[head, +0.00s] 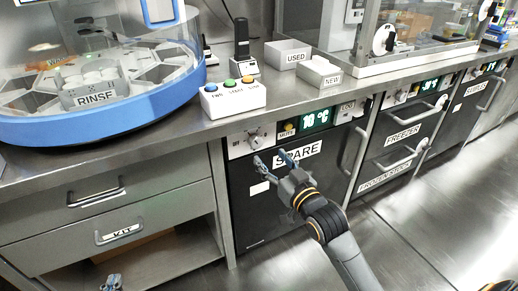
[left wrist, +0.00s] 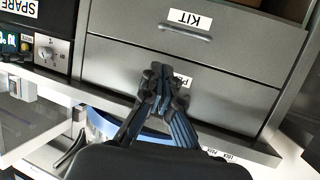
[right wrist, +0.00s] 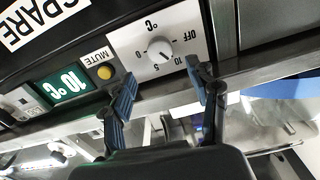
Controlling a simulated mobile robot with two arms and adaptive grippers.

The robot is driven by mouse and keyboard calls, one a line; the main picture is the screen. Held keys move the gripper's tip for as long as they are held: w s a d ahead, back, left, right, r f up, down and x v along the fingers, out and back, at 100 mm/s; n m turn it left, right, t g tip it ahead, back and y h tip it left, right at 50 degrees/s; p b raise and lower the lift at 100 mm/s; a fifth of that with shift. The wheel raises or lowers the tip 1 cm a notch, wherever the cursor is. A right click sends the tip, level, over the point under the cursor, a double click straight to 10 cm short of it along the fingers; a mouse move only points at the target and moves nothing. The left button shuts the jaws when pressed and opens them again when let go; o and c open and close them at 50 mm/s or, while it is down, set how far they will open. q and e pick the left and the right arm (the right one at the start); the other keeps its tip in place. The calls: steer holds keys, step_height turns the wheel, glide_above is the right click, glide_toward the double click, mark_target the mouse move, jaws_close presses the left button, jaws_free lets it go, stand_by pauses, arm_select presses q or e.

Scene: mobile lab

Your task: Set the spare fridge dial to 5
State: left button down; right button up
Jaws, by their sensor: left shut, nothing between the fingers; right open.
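The spare fridge (head: 275,205) is a dark door under the counter with a SPARE label. Its dial (head: 253,136) is a round knob on a pale panel at the door's top left. In the right wrist view the dial (right wrist: 160,50) has OFF and number marks around it; I cannot clearly tell where its pointer sits. The display (right wrist: 66,86) reads 10 °C. My right gripper (head: 268,157) is open just below and in front of the dial; its fingers (right wrist: 160,72) stand either side of it, apart from it. My left gripper (head: 112,283) is shut and empty, low by the drawers.
A yellow MUTE button (right wrist: 105,72) sits beside the dial. The counter above holds a box with colored buttons (head: 233,99) and a blue-rimmed RINSE machine (head: 110,122). A vertical door handle (head: 355,155) sticks out at right. Drawers (head: 95,200) stand at left. The floor in front is clear.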

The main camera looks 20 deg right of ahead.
mark_target(258, 144)
steer(key=w, duration=0.2)
steer(key=w+b, duration=0.1)
steer(key=w, duration=0.3)
steer(key=shift+w+a+f, duration=0.1)
steer(key=shift+w+a, duration=0.2)
steer(key=shift+w, duration=0.1)
steer(key=shift+w+b, duration=0.3)
steer(key=shift+w, duration=0.1)
arm_select(q)
step_height(258, 144, up, 8)
steer(key=w+d+t+h, duration=0.1)
steer(key=t, duration=0.3)
steer(key=shift+w+d+t+h, duration=0.3)
steer(key=shift+w+d+t, duration=0.05)
steer(key=shift+t, duration=0.05)
arm_select(e)
steer(key=c, duration=1.2)
arm_select(q)
steer(key=shift+f, duration=0.1)
